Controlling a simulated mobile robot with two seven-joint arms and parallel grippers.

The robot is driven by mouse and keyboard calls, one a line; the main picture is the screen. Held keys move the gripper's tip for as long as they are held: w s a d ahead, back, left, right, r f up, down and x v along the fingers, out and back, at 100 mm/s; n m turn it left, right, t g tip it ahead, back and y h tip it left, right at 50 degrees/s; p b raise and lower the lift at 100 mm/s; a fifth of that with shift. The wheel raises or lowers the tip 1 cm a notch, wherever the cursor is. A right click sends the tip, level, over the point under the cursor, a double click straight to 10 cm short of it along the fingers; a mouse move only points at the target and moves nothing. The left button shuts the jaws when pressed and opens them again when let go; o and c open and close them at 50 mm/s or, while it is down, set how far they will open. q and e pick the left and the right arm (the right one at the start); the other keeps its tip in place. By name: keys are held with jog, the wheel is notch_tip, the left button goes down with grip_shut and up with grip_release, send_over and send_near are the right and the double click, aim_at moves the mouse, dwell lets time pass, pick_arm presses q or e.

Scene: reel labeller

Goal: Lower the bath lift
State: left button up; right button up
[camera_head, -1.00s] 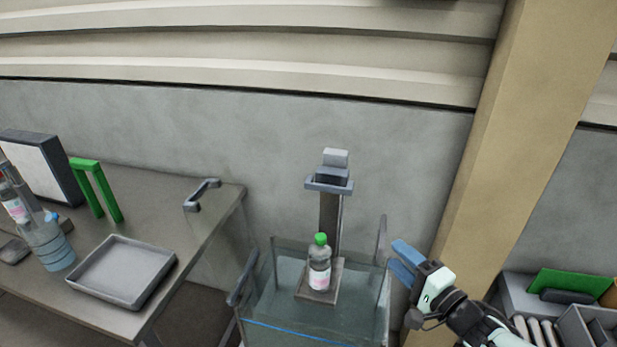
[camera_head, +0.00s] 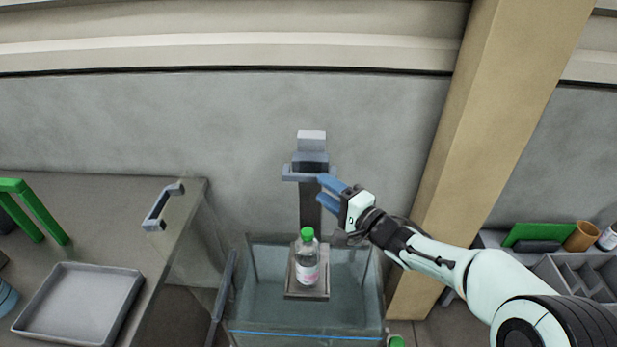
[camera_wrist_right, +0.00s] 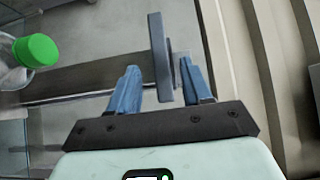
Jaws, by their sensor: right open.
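The bath lift has a dark upright column (camera_head: 310,208) with a grey crosspiece (camera_head: 293,174) and block on top, and a small platform (camera_head: 308,295) over the glass tank (camera_head: 258,300). A clear bottle with a green cap (camera_head: 307,262) stands upright on the platform; it also shows in the right wrist view (camera_wrist_right: 34,51). My right gripper (camera_head: 323,191) is open just below and right of the crosspiece. In the right wrist view a grey plate (camera_wrist_right: 157,50) reaches between the open fingers (camera_wrist_right: 162,88); I cannot tell whether they touch it. My left gripper is out of view.
A table at left carries a grey tray (camera_head: 78,305) and a green stand (camera_head: 35,212). A handle (camera_head: 164,207) sits near its right edge. A tan post (camera_head: 480,150) stands behind my right arm. A bench with a green board (camera_head: 540,235) is at right.

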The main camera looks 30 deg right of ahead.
aim_at(311, 180)
jog(key=x, duration=0.6)
jog(key=shift+w+a, duration=0.15)
jog(key=shift+w, duration=0.05)
jog(key=shift+c, duration=0.3)
grip_shut()
